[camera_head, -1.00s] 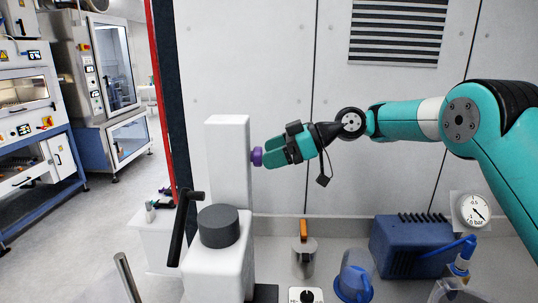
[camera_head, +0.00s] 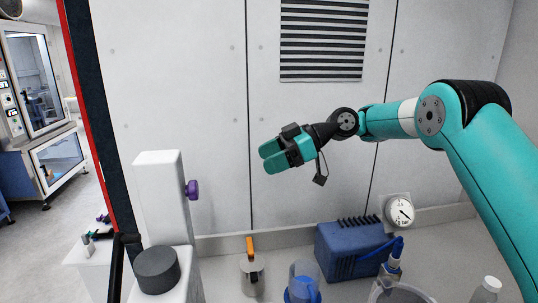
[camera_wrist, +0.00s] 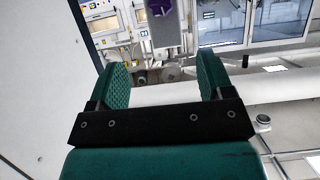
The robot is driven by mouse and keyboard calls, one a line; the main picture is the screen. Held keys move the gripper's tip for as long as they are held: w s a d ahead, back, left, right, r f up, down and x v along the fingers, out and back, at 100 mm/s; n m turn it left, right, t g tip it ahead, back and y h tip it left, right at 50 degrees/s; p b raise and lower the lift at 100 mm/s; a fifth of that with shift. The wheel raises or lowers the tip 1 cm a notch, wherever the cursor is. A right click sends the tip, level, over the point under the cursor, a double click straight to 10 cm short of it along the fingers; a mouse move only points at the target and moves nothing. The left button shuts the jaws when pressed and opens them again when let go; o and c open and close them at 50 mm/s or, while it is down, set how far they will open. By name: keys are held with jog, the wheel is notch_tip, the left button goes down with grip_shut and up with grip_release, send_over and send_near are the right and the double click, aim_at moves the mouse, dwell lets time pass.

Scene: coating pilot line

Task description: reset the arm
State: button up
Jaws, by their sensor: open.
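My gripper (camera_head: 270,157) is at the end of the teal arm, raised above the bench in front of the white wall panels. In the wrist view its two green padded fingers (camera_wrist: 162,82) stand apart with nothing between them. A purple knob (camera_head: 192,190) sticks out of the right side of a white column (camera_head: 160,205). The gripper is to the right of the knob and apart from it. In the wrist view the purple knob (camera_wrist: 158,5) shows at the top edge, beyond the fingers.
A dark grey cylinder (camera_head: 157,270) sits on the white stand. A metal container with an orange handle (camera_head: 251,275), a blue jug (camera_head: 303,284), a blue box (camera_head: 350,250), a pressure gauge (camera_head: 399,211) and a white-capped bottle (camera_head: 489,290) are below. The space around the gripper is clear.

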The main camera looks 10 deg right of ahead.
jog(key=s+d+f+m+h+b, duration=0.2)
jog(key=s+f+b, duration=0.4)
jog(key=s, duration=0.5)
jog(key=s+d+f+m+h+b, duration=0.3)
jog(key=s+f+b, duration=0.4)
jog(key=s, duration=0.5)
jog(key=s+d+f+m+t+h+b, duration=0.1)
jog(key=s+d+f+m+h+b, duration=0.2)
jog(key=s+f+m+b, duration=0.3)
jog(key=s+f+h, duration=0.1)
jog(key=s+f, duration=0.2)
jog(key=s, duration=0.3)
jog(key=shift+f+m, duration=0.15)
jog(key=shift+m, duration=0.15)
